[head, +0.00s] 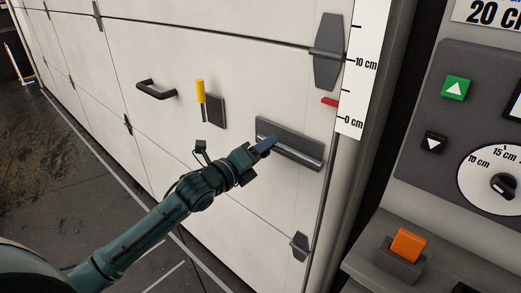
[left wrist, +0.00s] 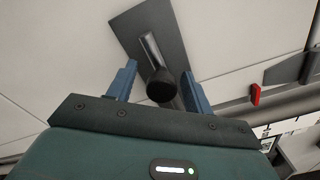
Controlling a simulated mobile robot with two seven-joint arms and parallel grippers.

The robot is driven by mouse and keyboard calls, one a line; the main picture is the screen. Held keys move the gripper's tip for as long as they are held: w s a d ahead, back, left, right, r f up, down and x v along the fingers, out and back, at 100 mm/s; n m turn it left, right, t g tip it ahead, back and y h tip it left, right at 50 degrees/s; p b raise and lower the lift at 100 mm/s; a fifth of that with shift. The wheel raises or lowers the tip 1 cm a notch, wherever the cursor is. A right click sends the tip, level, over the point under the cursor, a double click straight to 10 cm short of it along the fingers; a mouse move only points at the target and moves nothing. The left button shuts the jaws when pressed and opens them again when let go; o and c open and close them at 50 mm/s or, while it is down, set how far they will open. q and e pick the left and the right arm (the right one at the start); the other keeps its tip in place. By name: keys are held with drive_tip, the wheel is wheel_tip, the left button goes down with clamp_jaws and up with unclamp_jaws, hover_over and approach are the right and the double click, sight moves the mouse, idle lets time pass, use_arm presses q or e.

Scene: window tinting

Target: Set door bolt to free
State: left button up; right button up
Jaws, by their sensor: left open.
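The door bolt (head: 292,156) is a silver rod on a dark grey plate (head: 290,133), low on the right side of the white door. My left gripper (head: 267,144) is at the left part of this plate, with its blue fingers in front of the bolt. In the left wrist view my left gripper (left wrist: 160,88) is open. The bolt's round black knob (left wrist: 161,86) shows between the two fingers, with a gap on each side. The silver rod (left wrist: 152,48) and plate (left wrist: 135,25) lie behind it. In the head view the fingers hide the knob. My right gripper is not in view.
A yellow lever (head: 200,91) and a black handle (head: 156,90) are on the door to the left. A red pointer (head: 329,102) is beside a white scale (head: 356,75). A control panel (head: 455,130) with buttons and a dial stands at right; an orange switch (head: 408,246) is below.

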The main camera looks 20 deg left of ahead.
use_arm(q)
drive_tip(key=b+v, duration=0.1)
drive_tip(key=v, duration=1.2)
drive_tip(key=shift+s, duration=0.1)
